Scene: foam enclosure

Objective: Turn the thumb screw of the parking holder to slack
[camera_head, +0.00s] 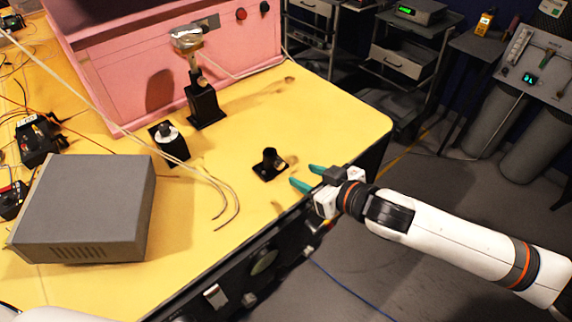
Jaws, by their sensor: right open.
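A short black upright tube on a flat square black plate (270,164) stands on the yellow table, near its front right edge. It looks like the parking holder, and its top looks empty. I cannot make out the thumb screw at this size. My right gripper (308,178) comes in from the right over the table's edge. Its two teal fingers are open, empty and apart from the holder, pointing left just to its lower right. My left gripper is not in view.
A black stand (205,104) with a foil-wrapped top and a black block with a white-ringed knob (168,140) stand behind left. A grey box (88,205) and loose cables lie left. A pink foam enclosure (130,70) closes the back. The yellow table's right part (345,120) is clear.

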